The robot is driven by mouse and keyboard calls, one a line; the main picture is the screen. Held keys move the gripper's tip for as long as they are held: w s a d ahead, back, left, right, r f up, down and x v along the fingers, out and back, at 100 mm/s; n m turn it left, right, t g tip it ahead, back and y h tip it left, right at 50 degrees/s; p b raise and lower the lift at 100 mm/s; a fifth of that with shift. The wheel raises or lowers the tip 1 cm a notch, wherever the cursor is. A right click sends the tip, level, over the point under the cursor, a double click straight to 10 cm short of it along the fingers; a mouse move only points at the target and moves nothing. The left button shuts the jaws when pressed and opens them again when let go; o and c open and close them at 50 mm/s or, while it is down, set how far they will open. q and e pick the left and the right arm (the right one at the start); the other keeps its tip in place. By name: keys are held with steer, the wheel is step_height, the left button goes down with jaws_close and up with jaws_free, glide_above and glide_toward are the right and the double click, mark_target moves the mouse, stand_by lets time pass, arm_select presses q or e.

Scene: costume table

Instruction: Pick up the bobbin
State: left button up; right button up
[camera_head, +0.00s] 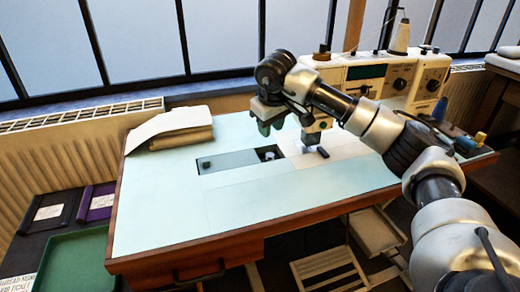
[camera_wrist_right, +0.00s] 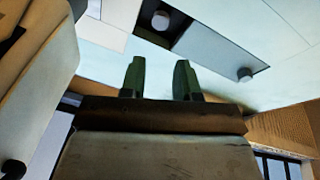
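A small dark grey cylinder (camera_head: 204,163), which looks like a bobbin, stands at the left end of the recessed grey plate in the pale sewing table. It also shows in the right wrist view (camera_wrist_right: 245,74). A second small round piece (camera_head: 269,156) sits in the dark opening at the plate's right end, and shows in the wrist view too (camera_wrist_right: 160,20). I cannot tell which one is meant. My right gripper (camera_head: 271,124) is above the table near the opening, apart from both pieces. Its fingers (camera_wrist_right: 160,78) are open and empty. My left gripper is not in view.
The sewing machine (camera_head: 365,85) stands behind my right arm, with a thread cone (camera_head: 400,37) on top. Folded cloth (camera_head: 172,128) lies at the table's back left. A small dark block (camera_head: 323,152) lies near the needle. The table's front left (camera_head: 160,215) is clear.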

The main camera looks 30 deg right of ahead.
mark_target(270, 157)
steer(key=f, duration=0.3)
steer(key=shift+s+d+b, duration=0.15)
steer(key=shift+d+b, duration=0.1)
steer(key=shift+b, duration=0.15)
steer(key=shift+x, duration=1.1)
steer(key=shift+w+f+b, duration=0.2)
steer(key=shift+f+b, duration=0.2)
steer(key=shift+f, duration=0.2)
steer(key=b+x, duration=0.1)
steer(key=x, duration=0.2)
steer(key=shift+d+f, duration=0.1)
steer(key=shift+f, duration=0.3)
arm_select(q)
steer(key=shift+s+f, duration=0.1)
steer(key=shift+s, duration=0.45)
arm_select(e)
steer(key=c, duration=0.5)
